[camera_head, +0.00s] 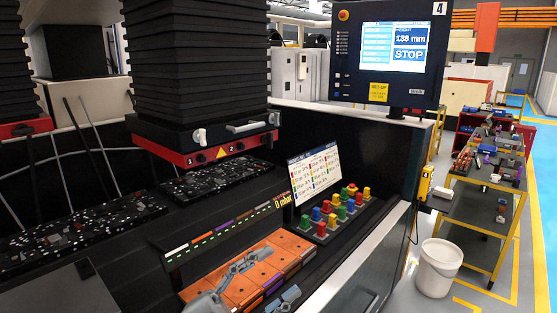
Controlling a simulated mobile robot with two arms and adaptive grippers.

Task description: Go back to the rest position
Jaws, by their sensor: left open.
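My left gripper (282,273) shows at the bottom centre, grey, with its fingers spread apart. It is open, and I see nothing held between the fingers. It is over the orange tray (294,250), whose sections have coloured edge labels; the gripper hides part of it. My right gripper is not in view. Several coloured pieces (335,211), red, yellow, green and blue, stand in rows on the dark bench to the right of the tray. A printed chart (314,171) stands upright behind them.
A black bellows press (197,65) with a red base is at upper left. A control screen (392,50) reads 138 mm and STOP. A white bucket (437,268) stands on the floor at right. A yellow-framed cart (480,215) is beside it. Clear floor lies further right.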

